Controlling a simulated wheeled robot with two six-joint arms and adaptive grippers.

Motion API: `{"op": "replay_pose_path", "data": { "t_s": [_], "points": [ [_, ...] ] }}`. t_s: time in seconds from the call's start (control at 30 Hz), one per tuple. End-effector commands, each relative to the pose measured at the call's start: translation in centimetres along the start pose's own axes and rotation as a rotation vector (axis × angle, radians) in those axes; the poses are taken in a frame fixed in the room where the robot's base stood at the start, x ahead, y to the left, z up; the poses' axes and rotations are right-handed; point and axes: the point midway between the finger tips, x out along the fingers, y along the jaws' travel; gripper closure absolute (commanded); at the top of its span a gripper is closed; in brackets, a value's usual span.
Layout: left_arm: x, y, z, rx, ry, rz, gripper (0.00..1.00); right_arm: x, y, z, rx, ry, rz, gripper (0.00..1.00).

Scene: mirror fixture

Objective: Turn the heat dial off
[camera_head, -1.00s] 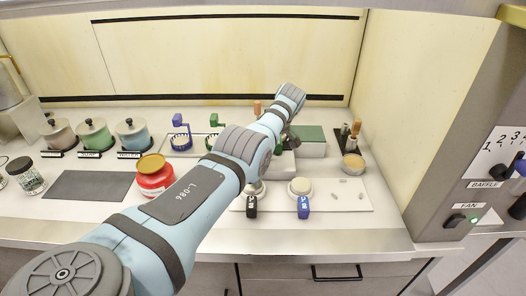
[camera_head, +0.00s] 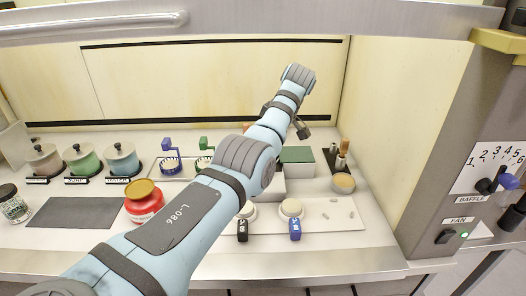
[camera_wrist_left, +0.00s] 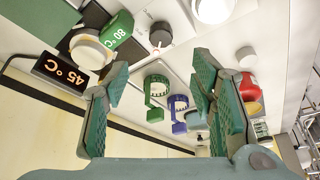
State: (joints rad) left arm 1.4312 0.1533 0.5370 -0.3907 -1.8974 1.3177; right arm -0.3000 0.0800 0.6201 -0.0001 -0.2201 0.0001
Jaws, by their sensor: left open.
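My left gripper is open and empty in the left wrist view (camera_wrist_left: 160,70), its two teal-padded fingers well apart. In the head view its dark end (camera_head: 301,130) hangs above the back of the bench. A lit display reading 45 °C (camera_wrist_left: 60,71) shows at the left of the wrist view. Near it are a round white piece (camera_wrist_left: 88,50) and a green piece marked 80 °C (camera_wrist_left: 118,28). A small dark round piece (camera_wrist_left: 160,35) lies further right. I cannot tell which of these is the heat dial. Nothing touches the fingers. My arm partly hides a white block (camera_head: 271,188) in the head view.
A green-topped box (camera_head: 297,155) stands at the back. A red jar (camera_head: 144,207) and several lidded pots stand left. Two white round pieces, with a black tag (camera_head: 243,230) and a blue tag (camera_head: 295,229), are in front. The fan switch (camera_head: 447,237) is on the right post.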

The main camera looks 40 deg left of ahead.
Motion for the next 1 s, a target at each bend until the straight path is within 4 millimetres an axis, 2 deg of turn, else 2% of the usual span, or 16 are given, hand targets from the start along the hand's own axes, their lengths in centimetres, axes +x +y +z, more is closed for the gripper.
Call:
{"op": "replay_pose_path", "data": {
  "t_s": [0.07, 0.13, 0.17, 0.23, 0.27, 0.3, 0.37, 0.43, 0.5, 0.6, 0.7, 0.77, 0.87, 1.0],
  "points": [
    [0.8, -0.5, 0.0, 0.003, 0.002, -0.025, 0.49, -0.4, 0.0, -0.1, 0.000, 0.000, 0.000, 0.31],
    [3.3, -2.0, -1.6, -0.017, 0.013, -0.088, 0.49, -1.4, 0.1, -0.1, 0.000, 0.000, -0.001, 0.31],
    [4.7, -3.1, -3.0, -0.039, 0.019, -0.118, 0.49, -2.0, 0.1, -0.2, 0.000, 0.000, -0.001, 0.31],
    [8.3, -6.2, -7.7, -0.056, -0.044, -0.132, 0.49, -4.5, 0.2, -0.4, 0.000, -0.001, -0.001, 0.31],
    [9.2, -7.2, -9.4, 0.038, -0.096, -0.089, 0.49, -5.5, 0.4, -0.5, 0.000, -0.001, -0.001, 0.31],
    [9.3, -7.9, -10.9, 0.228, -0.154, -0.001, 0.49, -6.3, 0.6, -0.5, -0.001, -0.002, 0.001, 0.31],
    [8.2, -8.1, -12.0, 0.560, -0.196, 0.158, 0.49, -7.0, 0.8, -0.7, -0.002, 0.000, 0.003, 0.31],
    [5.8, -7.7, -11.8, 0.972, -0.184, 0.357, 0.49, -7.3, 0.8, -0.8, -0.001, 0.002, 0.002, 0.31],
    [2.9, -6.7, -10.2, 1.340, -0.126, 0.553, 0.49, -7.0, 0.6, -0.8, 0.000, 0.002, 0.000, 0.31],
    [0.8, -6.0, -7.8, 1.686, -0.048, 0.726, 0.49, -6.8, 0.1, -0.7, 0.002, 0.000, -0.006, 0.31],
    [1.0, -5.8, -7.4, 1.811, -0.006, 0.754, 0.49, -6.7, 0.0, -0.5, 0.003, -0.002, -0.006, 0.31],
    [1.4, -5.6, -7.1, 1.828, -0.001, 0.758, 0.49, -6.7, 0.2, -0.6, 0.002, -0.002, -0.004, 0.31],
    [3.0, -5.0, -6.2, 1.826, -0.005, 0.755, 0.49, -6.7, 0.5, -0.6, 0.000, -0.001, 0.000, 0.31],
    [6.2, -3.6, -4.1, 1.824, -0.008, 0.756, 0.49, -6.5, 0.8, -0.7, -0.001, 0.000, 0.003, 0.31]
  ]
}}
